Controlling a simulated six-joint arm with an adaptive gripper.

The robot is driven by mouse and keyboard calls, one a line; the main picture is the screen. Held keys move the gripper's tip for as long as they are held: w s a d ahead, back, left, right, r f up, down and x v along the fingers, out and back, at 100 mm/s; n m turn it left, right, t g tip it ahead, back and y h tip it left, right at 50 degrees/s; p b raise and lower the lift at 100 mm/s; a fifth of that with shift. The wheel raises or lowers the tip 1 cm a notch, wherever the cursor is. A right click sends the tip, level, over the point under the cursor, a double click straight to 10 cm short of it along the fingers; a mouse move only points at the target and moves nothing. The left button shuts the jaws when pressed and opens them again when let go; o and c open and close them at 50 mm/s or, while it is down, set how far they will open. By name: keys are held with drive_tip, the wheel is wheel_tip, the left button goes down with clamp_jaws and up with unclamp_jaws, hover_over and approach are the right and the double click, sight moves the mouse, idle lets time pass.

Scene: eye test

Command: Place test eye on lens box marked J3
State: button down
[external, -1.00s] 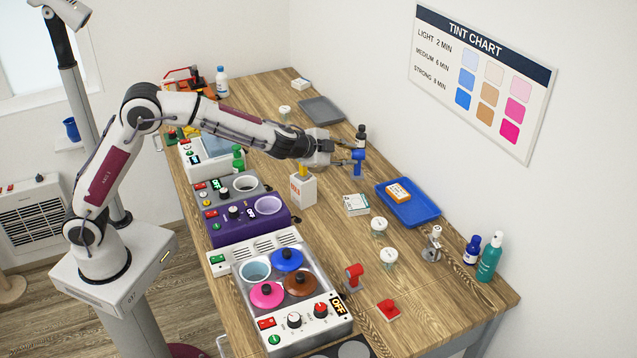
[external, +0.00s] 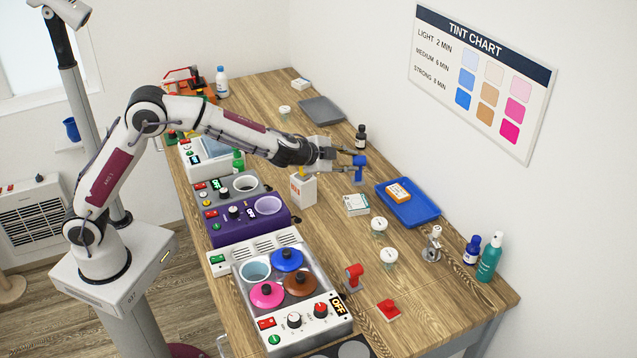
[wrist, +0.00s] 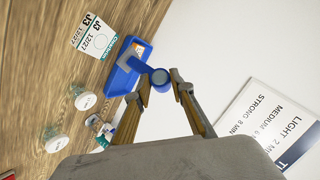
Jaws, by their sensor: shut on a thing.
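My gripper (external: 350,158) is shut on a blue test eye (external: 360,170) and holds it above the table. The wrist view shows the blue test eye (wrist: 160,78) between the fingertips (wrist: 162,84), its round end towards the camera. The lens box marked J3 (wrist: 96,34) lies flat on the table at the upper left of the wrist view. In the external view this white and green box (external: 356,205) lies just below the held test eye in the picture, apart from it.
A blue tray (external: 412,214) with an orange box (external: 398,192) is right of the J3 box. Lidded cups (external: 379,225) stand in front. A white carton (external: 303,190) stands left of the J3 box. A red piece (external: 353,277) stands nearer the front.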

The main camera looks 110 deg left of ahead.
sight(352, 181)
drive_tip(key=shift+f, duration=1.7)
drive_tip(key=shift+f, duration=2.05)
drive_tip(key=shift+f, duration=0.15)
drive_tip(key=c, duration=1.7)
unclamp_jaws()
drive_tip(key=shift+s+d+r, duration=0.1)
drive_tip(key=shift+d+r, duration=0.2)
drive_tip(key=shift+r, duration=0.05)
drive_tip(key=shift+v, duration=5.65)
